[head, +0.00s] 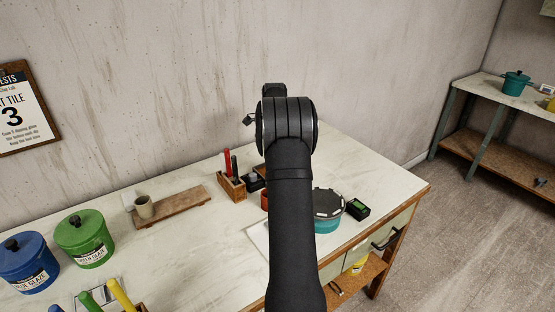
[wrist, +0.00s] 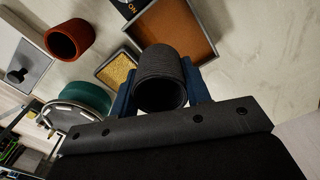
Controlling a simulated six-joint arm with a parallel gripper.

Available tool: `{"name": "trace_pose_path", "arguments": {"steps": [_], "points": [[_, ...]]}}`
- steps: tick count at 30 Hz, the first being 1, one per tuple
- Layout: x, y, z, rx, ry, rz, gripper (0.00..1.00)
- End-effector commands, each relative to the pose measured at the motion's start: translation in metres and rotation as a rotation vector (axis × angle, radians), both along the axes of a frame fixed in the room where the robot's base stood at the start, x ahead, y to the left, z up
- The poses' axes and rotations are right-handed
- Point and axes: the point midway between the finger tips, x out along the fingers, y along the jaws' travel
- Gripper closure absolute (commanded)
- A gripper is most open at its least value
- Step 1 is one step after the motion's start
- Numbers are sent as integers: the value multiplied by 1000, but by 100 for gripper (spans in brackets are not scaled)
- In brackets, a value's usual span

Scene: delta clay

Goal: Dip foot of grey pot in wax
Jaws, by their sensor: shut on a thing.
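In the wrist view, a dark grey ribbed pot (wrist: 158,68) sits between the blue fingers of my gripper (wrist: 160,88), which is shut on it. The pot's dark round opening faces the camera. The head view does not show this pot; my arm hides it. A teal round vessel with a grey disc-like top (head: 328,202) stands on the bench, right of my arm. It also shows in the wrist view (wrist: 88,98), left of the held pot and apart from it. I cannot tell whether it holds wax; its inside is hidden.
A terracotta cup (wrist: 68,40), a yellow speckled piece in a tray (wrist: 117,70) and a brown-lined tray (wrist: 178,32) lie near the gripper. Blue (head: 26,264) and green (head: 84,238) glaze pots stand left. A green-screened device (head: 357,208) sits near the bench's right edge.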

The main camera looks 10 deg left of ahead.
Motion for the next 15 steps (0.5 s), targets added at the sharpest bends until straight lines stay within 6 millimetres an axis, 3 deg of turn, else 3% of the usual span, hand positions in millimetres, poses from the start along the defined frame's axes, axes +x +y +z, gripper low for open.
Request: {"name": "trace_pose_path", "arguments": {"steps": [6,15], "points": [[19,7,-7,0,-1,0,81],[21,8,-22,0,0,1,81]]}}
